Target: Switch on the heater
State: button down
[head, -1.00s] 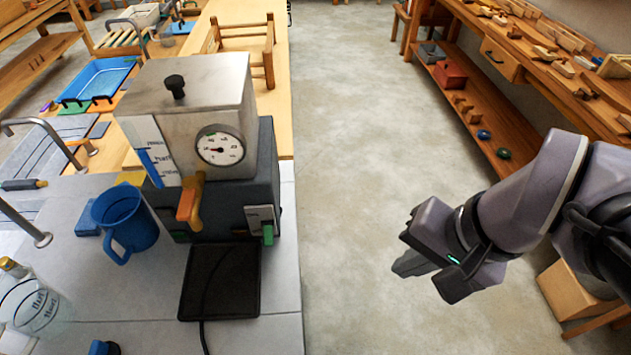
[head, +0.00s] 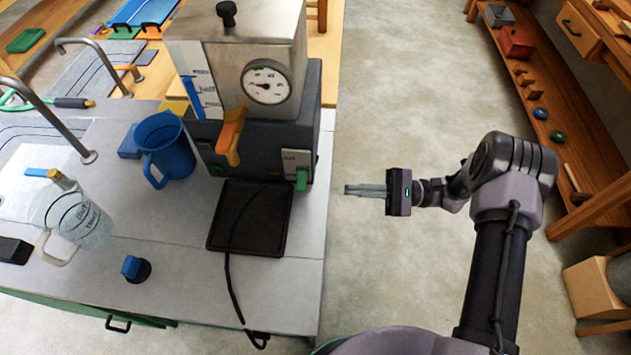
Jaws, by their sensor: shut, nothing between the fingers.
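The heater is a metal tank (head: 262,40) with a round dial (head: 267,82) and an orange tap (head: 230,138), standing on a dark grey base (head: 258,140). A white plate with a green switch (head: 301,180) sits at the base's front right; its lettering is too small to read. A black drip tray (head: 250,218) lies in front of the base. My gripper (head: 347,190) is shut and empty, pointing left, to the right of the green switch and apart from it, over the floor just off the counter's edge.
A blue mug (head: 163,146) stands left of the base. A clear jug (head: 80,218) and a small black-and-blue knob (head: 136,268) are at the front left of the counter (head: 180,270). A black cord (head: 232,290) runs from the tray forward. The floor (head: 395,110) right of the counter is clear.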

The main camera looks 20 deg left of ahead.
aim_at(302, 180)
jog(key=shift+w+a+f+m+t+y, duration=0.1)
jog(key=shift+f+m+t+y, duration=0.2)
jog(key=shift+f, duration=0.3)
jog(key=b+x, duration=0.1)
jog(key=x, duration=0.9)
jog(key=shift+r+b, duration=0.1)
jog(key=shift+b, duration=0.3)
